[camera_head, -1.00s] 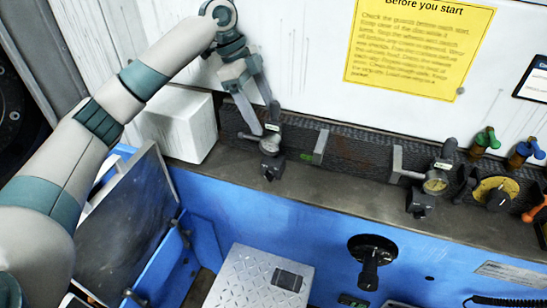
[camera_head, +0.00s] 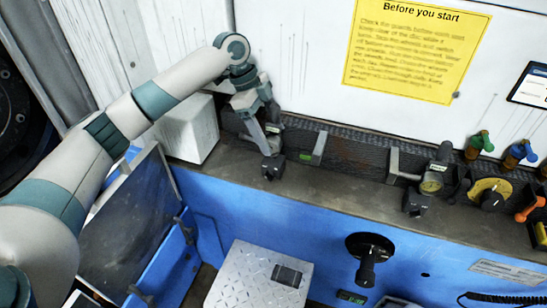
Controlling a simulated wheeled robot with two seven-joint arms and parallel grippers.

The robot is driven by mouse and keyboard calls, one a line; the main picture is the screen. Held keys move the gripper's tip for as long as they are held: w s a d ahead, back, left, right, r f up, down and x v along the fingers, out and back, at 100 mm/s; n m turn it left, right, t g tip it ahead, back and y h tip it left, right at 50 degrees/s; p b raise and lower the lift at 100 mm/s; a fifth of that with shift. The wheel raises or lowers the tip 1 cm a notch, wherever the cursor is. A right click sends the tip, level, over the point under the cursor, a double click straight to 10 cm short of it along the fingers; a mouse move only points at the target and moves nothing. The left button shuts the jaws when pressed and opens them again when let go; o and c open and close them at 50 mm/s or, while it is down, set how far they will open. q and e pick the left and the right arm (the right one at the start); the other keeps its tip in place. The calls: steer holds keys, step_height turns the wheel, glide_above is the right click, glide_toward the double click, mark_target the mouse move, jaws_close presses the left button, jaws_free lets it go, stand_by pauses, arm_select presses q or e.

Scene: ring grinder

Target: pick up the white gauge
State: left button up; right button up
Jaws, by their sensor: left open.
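A small gauge (camera_head: 275,143) stands at the back of the ledge on a dark block base (camera_head: 272,168). Its dial is mostly hidden by my left gripper, so I cannot make out its face colour. My left gripper (camera_head: 270,140) points down at this gauge, its two fingers open and around or just in front of it; I cannot tell whether they touch it. A second gauge (camera_head: 431,184) with a pale yellowish dial stands farther right on a similar dark base (camera_head: 416,203). My right gripper is not in view.
A white box (camera_head: 190,130) stands close left of the gripper. Grey brackets (camera_head: 319,148) and a yellow dial knob (camera_head: 491,192) line the ledge (camera_head: 335,188). A black knob (camera_head: 369,251) sticks out from the blue front. The ledge between the gauges is mostly clear.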

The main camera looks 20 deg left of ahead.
arm_select(q)
steer(key=shift+x, duration=0.95)
jaws_close()
steer(key=shift+w+r, duration=0.1)
